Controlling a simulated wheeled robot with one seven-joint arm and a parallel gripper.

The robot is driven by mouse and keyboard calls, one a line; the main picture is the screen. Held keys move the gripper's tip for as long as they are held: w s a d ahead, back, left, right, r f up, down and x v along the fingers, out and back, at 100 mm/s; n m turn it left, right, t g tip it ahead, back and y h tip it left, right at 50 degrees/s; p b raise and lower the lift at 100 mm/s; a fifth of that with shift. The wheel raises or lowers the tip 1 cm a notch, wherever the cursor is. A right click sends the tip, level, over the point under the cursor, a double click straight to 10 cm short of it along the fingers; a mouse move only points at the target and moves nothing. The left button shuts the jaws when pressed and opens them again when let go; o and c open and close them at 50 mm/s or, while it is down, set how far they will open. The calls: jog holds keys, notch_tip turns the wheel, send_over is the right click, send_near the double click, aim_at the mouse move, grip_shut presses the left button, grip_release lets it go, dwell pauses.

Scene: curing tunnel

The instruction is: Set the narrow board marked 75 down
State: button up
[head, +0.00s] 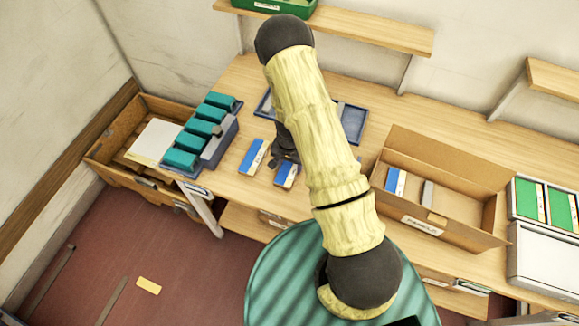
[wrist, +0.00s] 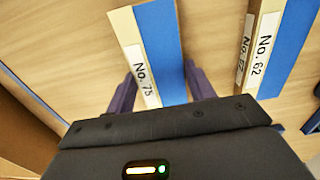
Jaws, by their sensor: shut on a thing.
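The narrow board marked 75 (wrist: 152,52) is blue with a cream edge strip and shows up close in the wrist view. My gripper (wrist: 160,92) is shut on it, with a dark purple finger on each side. In the head view the board (head: 287,175) is under my gripper (head: 284,160), partly hidden by it, over the wooden worktop. I cannot tell whether it touches the wood. A similar board marked 62 (wrist: 286,45) lies close beside it, apart from it; it also shows in the head view (head: 252,157).
A blue tray (head: 353,122) lies behind my arm, partly hidden. A cardboard box (head: 465,187) at right holds a blue-and-white board. Teal blocks in a rack (head: 217,146) stand at left, beside an open wooden drawer (head: 107,143). Bare worktop (head: 240,192) shows in front of the boards.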

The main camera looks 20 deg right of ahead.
aim_at(289, 167)
notch_tip(289, 167, up, 10)
jog(key=b, duration=0.1)
jog(key=shift+b, duration=0.35)
dwell(0.6)
jog(key=f+n, duration=0.4)
jog(key=f, duration=0.1)
jog(key=w+f+n, duration=0.1)
jog(key=f+n, duration=0.1)
jog(key=n, duration=0.1)
jog(key=shift+d+f, duration=0.2)
jog(key=shift+d, duration=0.1)
